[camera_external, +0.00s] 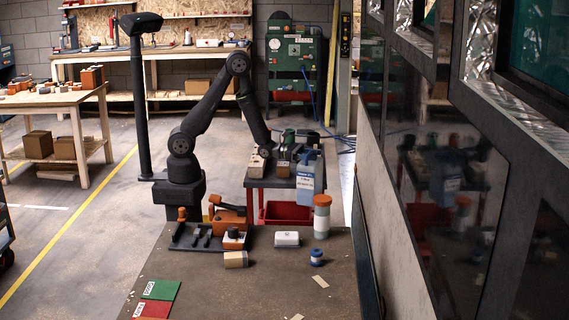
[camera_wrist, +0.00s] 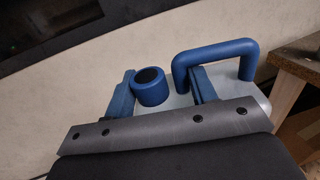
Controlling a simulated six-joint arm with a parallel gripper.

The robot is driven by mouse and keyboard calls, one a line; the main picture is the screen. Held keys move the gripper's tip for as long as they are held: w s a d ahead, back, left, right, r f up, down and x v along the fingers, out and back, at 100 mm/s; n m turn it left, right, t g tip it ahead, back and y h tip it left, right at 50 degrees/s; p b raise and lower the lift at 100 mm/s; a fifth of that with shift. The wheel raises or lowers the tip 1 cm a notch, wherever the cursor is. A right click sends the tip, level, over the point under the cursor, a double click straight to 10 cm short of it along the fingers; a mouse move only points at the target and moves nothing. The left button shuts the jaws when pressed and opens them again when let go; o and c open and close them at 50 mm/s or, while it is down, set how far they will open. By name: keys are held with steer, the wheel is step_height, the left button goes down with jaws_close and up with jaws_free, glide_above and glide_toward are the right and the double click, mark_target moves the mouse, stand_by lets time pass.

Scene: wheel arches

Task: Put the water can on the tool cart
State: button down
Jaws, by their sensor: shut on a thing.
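The water can (camera_external: 306,184) has a pale blue body with a label, and shows at the right front of the tool cart (camera_external: 257,183). The cart has a dark top on a red frame. My gripper (camera_external: 308,157) is at the top of the can. In the wrist view my gripper (camera_wrist: 162,92) has its fingers on either side of the can's blue cap (camera_wrist: 151,88); the right finger is by the blue handle (camera_wrist: 218,52). The can looks upright. Whether its base touches the cart top, I cannot tell. Its lower body is hidden in the wrist view.
A white box (camera_external: 257,161) and several small items crowd the cart top. A red bin (camera_external: 286,213) sits below. The pale wall panel (camera_external: 375,190) is close on the right.

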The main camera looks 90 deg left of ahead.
steer(key=shift+r, duration=0.15)
